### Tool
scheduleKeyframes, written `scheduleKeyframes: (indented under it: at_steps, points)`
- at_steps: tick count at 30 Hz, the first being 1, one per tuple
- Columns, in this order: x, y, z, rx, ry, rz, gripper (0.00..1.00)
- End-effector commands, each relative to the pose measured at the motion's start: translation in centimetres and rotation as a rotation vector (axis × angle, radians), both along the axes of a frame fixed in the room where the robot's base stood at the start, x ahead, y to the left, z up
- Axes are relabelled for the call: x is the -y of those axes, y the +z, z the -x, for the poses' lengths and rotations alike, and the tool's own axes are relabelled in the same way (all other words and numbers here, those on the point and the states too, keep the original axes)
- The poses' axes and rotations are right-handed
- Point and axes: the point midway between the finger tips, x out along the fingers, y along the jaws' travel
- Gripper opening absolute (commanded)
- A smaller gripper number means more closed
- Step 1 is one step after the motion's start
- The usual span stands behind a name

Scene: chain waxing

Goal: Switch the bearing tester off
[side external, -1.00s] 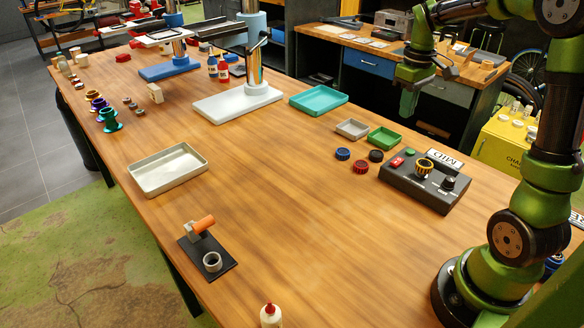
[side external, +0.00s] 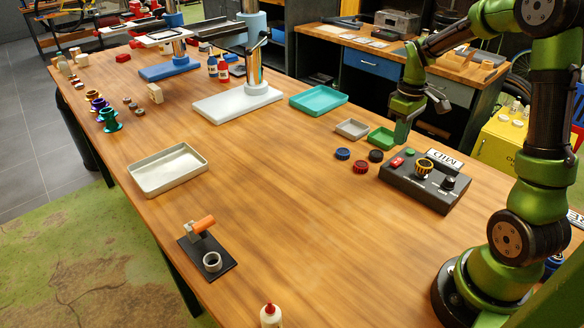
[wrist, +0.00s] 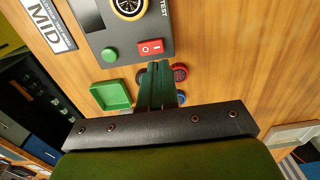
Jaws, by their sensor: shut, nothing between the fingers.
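The bearing tester (side external: 425,187) is a dark box on the right part of the table. Its red rocker switch (side external: 397,162) is at the left end of its top, beside a green button (side external: 410,152). In the wrist view the switch (wrist: 150,47) shows white marks; I cannot tell which side is pressed. A black and yellow bearing (side external: 424,167) sits on the tester. My gripper (side external: 401,141) is shut and empty, pointing down above the switch end of the tester. In the wrist view its fingertips (wrist: 158,66) appear just short of the switch, apparently not touching it.
Blue, red and black bearings (side external: 360,167) lie left of the tester. A green tray (side external: 377,136) and a small grey tray (side external: 352,129) stand behind them. A white MID sign (side external: 443,158) stands behind the tester. The table's middle is clear.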

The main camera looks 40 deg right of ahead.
Motion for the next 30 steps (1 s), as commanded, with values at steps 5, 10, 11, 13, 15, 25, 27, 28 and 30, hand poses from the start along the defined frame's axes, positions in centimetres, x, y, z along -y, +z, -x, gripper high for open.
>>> scheduleKeyframes:
  at_steps: [5, 10, 11, 13, 15, 25, 27, 28, 30]
  points:
    - [0.0, -3.5, 0.1, -0.004, 0.0, -0.002, 0.0]
    - [0.0, -5.5, 0.0, -0.002, -0.001, -0.001, 0.0]
    - [0.0, -5.7, 0.0, -0.002, 0.0, -0.001, 0.0]
    - [0.0, -6.0, 0.0, 0.0, 0.0, 0.0, 0.0]
    - [0.0, -6.1, 0.0, 0.001, 0.0, 0.0, 0.0]
    - [-0.1, -6.3, 0.0, 0.0, 0.0, 0.0, 0.0]
    - [-0.1, -6.5, 0.0, 0.0, -0.001, 0.0, 0.0]
    - [-0.1, -6.5, 0.0, 0.0, -0.001, 0.0, 0.0]
    - [-0.1, -6.5, 0.0, 0.0, -0.001, -0.001, 0.0]
